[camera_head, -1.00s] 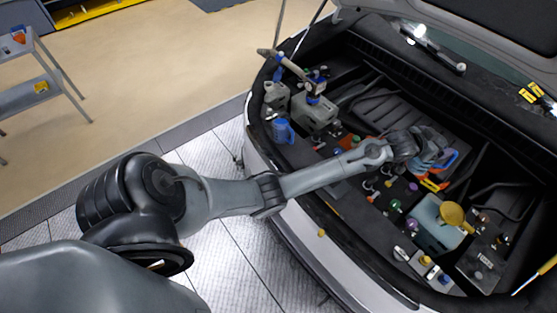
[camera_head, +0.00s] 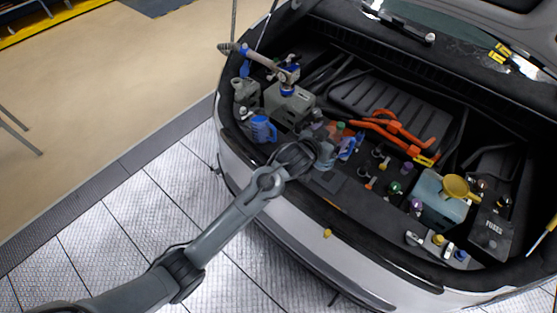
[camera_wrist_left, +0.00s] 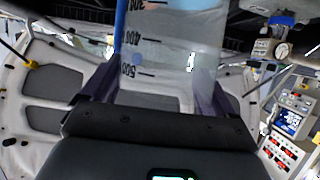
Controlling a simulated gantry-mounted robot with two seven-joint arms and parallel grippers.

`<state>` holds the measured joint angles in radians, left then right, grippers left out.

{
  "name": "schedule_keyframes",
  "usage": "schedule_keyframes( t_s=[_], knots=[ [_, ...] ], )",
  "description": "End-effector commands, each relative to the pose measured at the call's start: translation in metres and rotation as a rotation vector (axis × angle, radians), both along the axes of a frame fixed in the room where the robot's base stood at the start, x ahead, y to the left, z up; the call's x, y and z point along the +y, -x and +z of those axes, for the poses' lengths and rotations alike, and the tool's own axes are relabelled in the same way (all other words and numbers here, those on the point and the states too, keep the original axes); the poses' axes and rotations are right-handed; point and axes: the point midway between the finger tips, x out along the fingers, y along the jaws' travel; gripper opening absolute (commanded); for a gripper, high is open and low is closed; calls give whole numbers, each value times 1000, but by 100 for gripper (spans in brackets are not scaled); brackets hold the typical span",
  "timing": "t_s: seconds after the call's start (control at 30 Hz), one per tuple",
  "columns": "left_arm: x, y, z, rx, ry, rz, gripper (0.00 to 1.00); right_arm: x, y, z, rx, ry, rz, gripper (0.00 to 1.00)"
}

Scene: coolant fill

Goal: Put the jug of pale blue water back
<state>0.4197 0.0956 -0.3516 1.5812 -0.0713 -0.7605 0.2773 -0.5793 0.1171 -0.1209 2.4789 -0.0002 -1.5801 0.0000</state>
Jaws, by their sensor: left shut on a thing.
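My left gripper (camera_head: 338,150) is over the front part of the car's open bay, left of the orange cables. In the left wrist view its two fingers (camera_wrist_left: 155,88) are shut on a clear measuring jug (camera_wrist_left: 168,55) with marks 300, 400 and 500 and a blue strip at its left. In the head view a bit of the jug's blue (camera_head: 349,146) shows beside the gripper; the arm hides most of the rest. I cannot tell the water's level or colour. Another blue jug (camera_head: 263,130) stands at the left of the bay. My right gripper is not in view.
A grey box (camera_head: 288,103) carries a blue-and-grey tool (camera_head: 270,62). Orange cables (camera_head: 400,130), a pale tank (camera_head: 437,197) with a yellow funnel (camera_head: 459,187), and a fuse box (camera_head: 490,238) lie right of the gripper. Several coloured caps stand between.

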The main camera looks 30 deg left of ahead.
Motion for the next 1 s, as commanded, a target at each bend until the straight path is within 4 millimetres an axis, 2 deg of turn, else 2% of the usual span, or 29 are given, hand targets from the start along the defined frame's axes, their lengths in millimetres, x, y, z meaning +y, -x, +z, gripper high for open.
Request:
schedule_keyframes(
  t_s=[0.17, 0.4, 0.6, 0.8, 1.0],
  knots=[
    [16, -3, -17, 1, -4, 2, 10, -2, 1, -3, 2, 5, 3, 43],
    [62, -15, -45, 3, -6, 3, 10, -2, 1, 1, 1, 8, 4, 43],
    [94, -23, -64, 1, -5, 3, 10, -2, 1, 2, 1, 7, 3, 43],
    [109, -27, -73, -1, -3, 1, 10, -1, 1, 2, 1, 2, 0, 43],
    [111, -27, -81, 1, -4, 0, 10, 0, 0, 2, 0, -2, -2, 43]
  ],
)
